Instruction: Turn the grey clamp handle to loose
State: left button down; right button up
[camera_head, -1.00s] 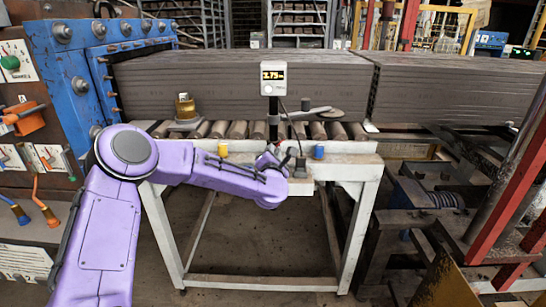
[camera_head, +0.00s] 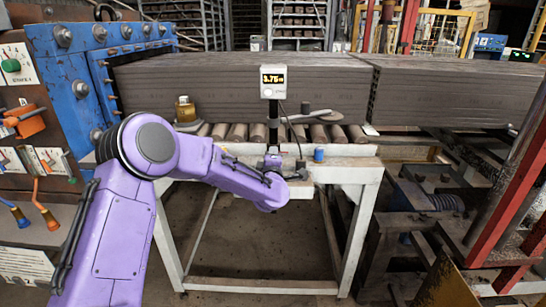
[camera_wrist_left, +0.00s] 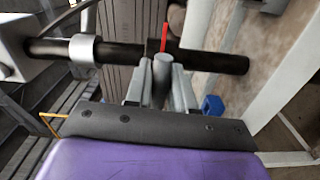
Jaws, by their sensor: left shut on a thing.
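The grey clamp handle (camera_wrist_left: 161,72) stands between the two fingers of my left gripper (camera_wrist_left: 160,92) in the left wrist view. The gripper is shut on it. A dark bar (camera_wrist_left: 215,62) runs crosswise just behind the handle, and a thin red pointer (camera_wrist_left: 164,37) rises above it. In the head view, my left gripper (camera_head: 272,160) is small, at the front edge of the roller table under the display post. The handle itself cannot be made out there. My right gripper is not in view.
A display box (camera_head: 273,82) tops the dark post. A blue knob (camera_head: 319,154) sits right of the gripper on the white table frame (camera_head: 345,172). Long grey clay columns (camera_head: 240,85) lie behind the rollers. A blue machine (camera_head: 75,50) stands at the left.

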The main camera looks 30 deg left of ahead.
pick_arm(q)
jog(key=shift+m, duration=0.6)
jog(key=c, duration=1)
grip_release()
jog(key=shift+o, duration=0.2)
jog(key=b+v, duration=0.3)
jog(key=v, duration=0.7)
jog(key=shift+s, duration=0.25)
jog(key=shift+d, duration=0.15)
